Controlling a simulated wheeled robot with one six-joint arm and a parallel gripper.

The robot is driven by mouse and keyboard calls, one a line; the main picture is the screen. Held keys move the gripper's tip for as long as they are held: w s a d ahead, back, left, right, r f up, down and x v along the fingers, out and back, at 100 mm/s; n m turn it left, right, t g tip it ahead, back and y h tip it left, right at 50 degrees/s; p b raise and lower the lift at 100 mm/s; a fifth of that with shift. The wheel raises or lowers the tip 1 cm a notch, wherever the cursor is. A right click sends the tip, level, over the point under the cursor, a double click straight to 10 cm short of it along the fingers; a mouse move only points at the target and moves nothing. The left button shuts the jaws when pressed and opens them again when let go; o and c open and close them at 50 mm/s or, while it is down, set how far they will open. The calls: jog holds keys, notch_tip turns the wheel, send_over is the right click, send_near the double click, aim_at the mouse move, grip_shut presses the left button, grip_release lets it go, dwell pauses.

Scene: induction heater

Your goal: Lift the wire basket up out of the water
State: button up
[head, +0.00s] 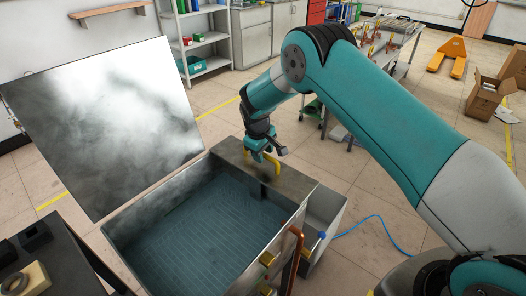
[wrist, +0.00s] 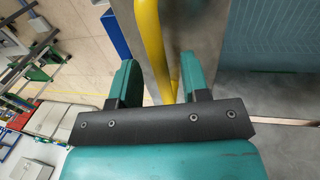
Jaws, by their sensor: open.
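The wire basket (head: 195,228) shows as a fine grid under bluish water in the open metal tank (head: 228,152). In the wrist view its grid (wrist: 275,35) is at the top right. A yellow bar-like handle (head: 276,164) stands at the tank's far right rim; whether it joins the basket cannot be told. My gripper (head: 266,154) is at this handle. In the wrist view the yellow handle (wrist: 150,35) runs down between the two teal fingers of my gripper (wrist: 158,62), nearer the right one. The fingers are apart; contact with the handle is unclear.
The tank's large lid (head: 105,125) stands raised at the left, with a cloudy surface. An orange-brown pipe (head: 294,262) and brass fittings are at the tank's near right corner. A blue hose (head: 375,220) lies on the floor at right. A dark bench (head: 50,255) is at the lower left.

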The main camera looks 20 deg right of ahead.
grip_shut()
notch_tip(320, 180, up, 19)
jog(key=p, duration=0.6)
jog(key=shift+f, duration=0.15)
jog(key=shift+w, duration=0.2)
grip_release()
jog(key=shift+s, duration=0.15)
